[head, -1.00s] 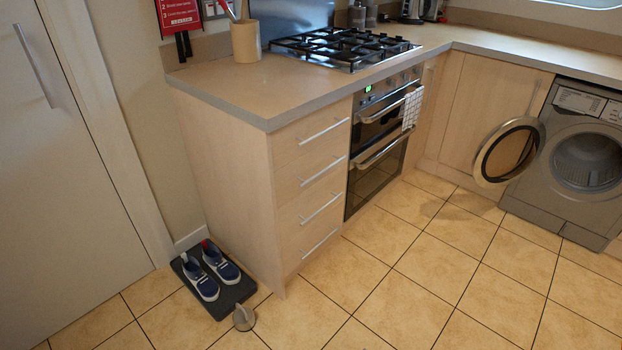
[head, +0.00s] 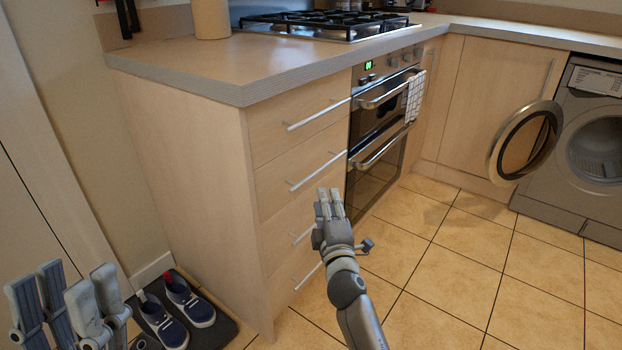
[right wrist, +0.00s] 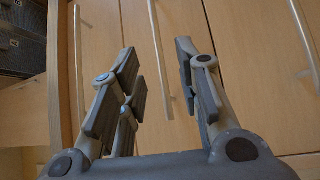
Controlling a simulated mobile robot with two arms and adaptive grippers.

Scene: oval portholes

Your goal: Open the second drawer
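The wooden drawer unit has several stacked drawers with thin silver bar handles, all seeming closed. The second drawer (head: 280,185) from the top has its handle (head: 318,171) in clear view. My right gripper (head: 329,196) is in front of the unit, just below the right end of that handle in the picture, partly covering the third handle. In the right wrist view, my right gripper (right wrist: 160,62) is open and empty, with a vertical handle (right wrist: 159,60) showing between its fingers; contact is not visible. My left gripper (head: 68,283) is open and empty at the lower left.
The top drawer handle (head: 318,115) is above. The oven (head: 382,130) with a towel (head: 415,95) stands right of the drawers. A washing machine (head: 585,150) has its round door open. Shoes (head: 185,298) sit on a dark mat at lower left. The tiled floor at right is clear.

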